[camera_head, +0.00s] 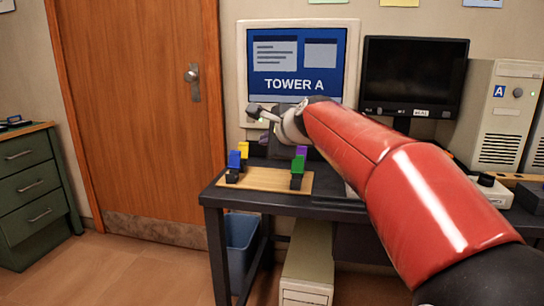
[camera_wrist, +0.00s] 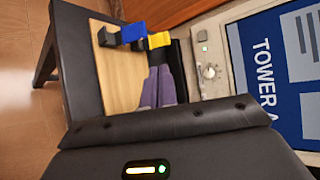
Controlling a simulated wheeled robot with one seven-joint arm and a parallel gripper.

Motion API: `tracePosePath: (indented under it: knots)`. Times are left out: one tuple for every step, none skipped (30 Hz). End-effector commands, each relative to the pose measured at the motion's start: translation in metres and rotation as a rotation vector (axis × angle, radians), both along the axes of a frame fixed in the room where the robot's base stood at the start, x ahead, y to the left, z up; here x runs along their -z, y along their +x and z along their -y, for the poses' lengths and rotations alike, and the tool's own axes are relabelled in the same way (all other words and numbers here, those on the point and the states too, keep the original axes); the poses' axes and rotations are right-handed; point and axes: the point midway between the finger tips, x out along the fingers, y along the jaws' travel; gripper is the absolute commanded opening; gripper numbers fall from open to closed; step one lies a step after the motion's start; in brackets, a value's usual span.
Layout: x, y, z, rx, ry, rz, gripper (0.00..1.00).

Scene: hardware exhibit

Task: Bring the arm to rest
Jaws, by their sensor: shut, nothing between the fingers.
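My red arm reaches from the lower right over the desk (camera_head: 340,205) in the head view. My gripper (camera_head: 262,113) is at its far end, in front of the lower left of the "TOWER A" monitor (camera_head: 303,60) and above the wooden board.
The wooden board (camera_head: 262,182) holds blue (camera_head: 235,160), yellow (camera_head: 243,149), green (camera_head: 297,164) and purple (camera_head: 301,150) pieces on dark holders. A black monitor (camera_head: 413,75) and a beige tower (camera_head: 500,115) stand right. A blue bin (camera_head: 241,245) is below. Floor on the left is clear.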

Motion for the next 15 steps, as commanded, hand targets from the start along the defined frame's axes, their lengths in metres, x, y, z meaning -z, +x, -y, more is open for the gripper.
tracePosePath:
  knots:
    - [0.000,0.000,0.000,0.000,0.000,0.000,0.00]
    - [0.001,-0.003,0.002,-0.004,-0.012,0.001,0.00]
    - [0.003,-0.009,0.006,-0.011,-0.038,0.003,0.00]
    - [0.004,-0.012,0.008,-0.017,-0.055,0.004,0.00]
    - [0.006,-0.016,0.011,-0.023,-0.073,0.005,0.00]
    - [0.008,-0.021,0.014,-0.032,-0.098,0.007,0.00]
    - [0.010,-0.025,0.017,-0.039,-0.118,0.008,0.00]
    - [0.012,-0.029,0.020,-0.047,-0.138,0.009,0.00]
    - [0.014,-0.035,0.023,-0.056,-0.164,0.011,0.00]
    - [0.017,-0.040,0.026,-0.066,-0.190,0.013,0.00]
    - [0.019,-0.045,0.029,-0.075,-0.212,0.014,0.00]
    - [0.023,-0.053,0.034,-0.089,-0.247,0.014,0.00]
    - [0.026,-0.059,0.037,-0.101,-0.275,0.015,0.00]
    - [0.029,-0.066,0.041,-0.113,-0.306,0.017,0.00]
    - [0.034,-0.076,0.046,-0.132,-0.348,0.018,0.00]
